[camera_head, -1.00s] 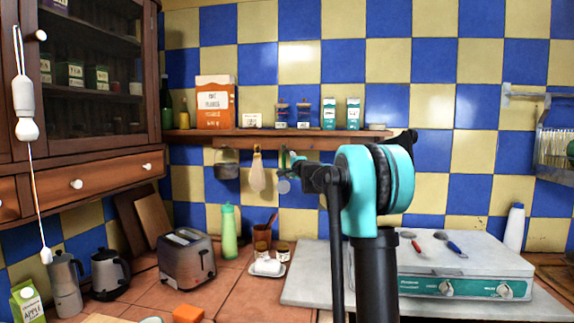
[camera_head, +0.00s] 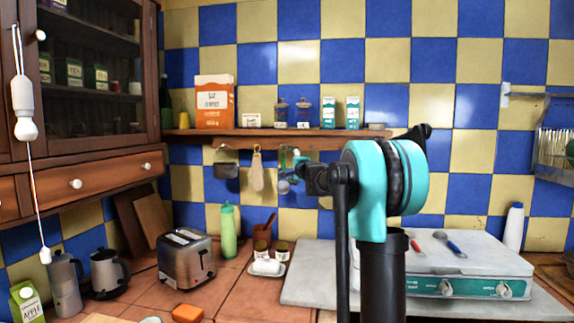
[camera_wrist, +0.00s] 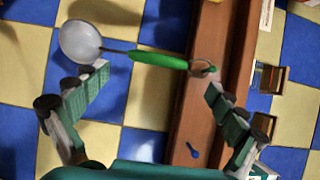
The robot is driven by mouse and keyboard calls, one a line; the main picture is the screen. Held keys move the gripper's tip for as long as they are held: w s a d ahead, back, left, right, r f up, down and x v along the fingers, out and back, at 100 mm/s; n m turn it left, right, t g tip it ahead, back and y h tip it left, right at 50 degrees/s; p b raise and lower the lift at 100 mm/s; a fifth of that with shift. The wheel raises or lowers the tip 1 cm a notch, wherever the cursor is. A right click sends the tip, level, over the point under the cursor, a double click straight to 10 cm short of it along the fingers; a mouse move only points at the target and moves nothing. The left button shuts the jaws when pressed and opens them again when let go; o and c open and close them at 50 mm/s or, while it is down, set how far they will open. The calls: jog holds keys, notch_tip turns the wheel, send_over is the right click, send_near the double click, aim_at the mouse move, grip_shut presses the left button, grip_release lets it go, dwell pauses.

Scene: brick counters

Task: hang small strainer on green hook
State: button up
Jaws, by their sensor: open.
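The small strainer has a round pale mesh bowl and a green handle with a ring at its end. In the wrist view, the strainer (camera_wrist: 158,60) lies across the picture, its ring at the edge of the wooden shelf.
The wooden shelf (camera_head: 270,133) carries boxes and jars. A dark pot (camera_head: 226,170) and a pale hanging item (camera_head: 257,172) hang left of my gripper. A small blue hook (camera_wrist: 192,150) shows on the shelf in the wrist view. A green bottle (camera_head: 229,231) and toaster (camera_head: 185,257) stand below.

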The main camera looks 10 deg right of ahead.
jog(key=v, duration=0.7)
jog(key=s+a+f+n+g+y, duration=0.1)
jog(key=s+a+f+n+g, duration=0.4)
jog(key=s+f, duration=0.65)
jog(key=s+a+f+n+g+y, duration=0.15)
jog(key=s+a+f+n, duration=0.35)
jog(key=s+f, duration=0.6)
jog(key=s+d+f+n+g, duration=0.1)
jog(key=s+f, duration=0.3)
jog(key=s+d+f+n+g+h, duration=0.1)
jog(key=s+f, duration=0.2)
jog(key=f, duration=0.1)
jog(key=s+d+f+n+g+h, duration=0.1)
jog(key=s+f+g, duration=0.1)
jog(key=s+f, duration=0.2)
jog(key=shift+s+f+n+h, duration=0.25)
jog(key=shift+s+f+n, duration=0.15)
jog(key=s+d+f+n+g+h, duration=0.1)
jog(key=s+d+f+h, duration=0.1)
jog(key=s+f, duration=0.3)
jog(key=s+d+f+g+h, duration=0.1)
jog(key=s+d+f, duration=0.3)
jog(key=s, duration=0.4)
jog(key=shift+s+d+f+n+g+h, duration=0.35)
jog(key=shift+f+n+g+h, duration=0.05)
jog(key=shift+f+g, duration=0.1)
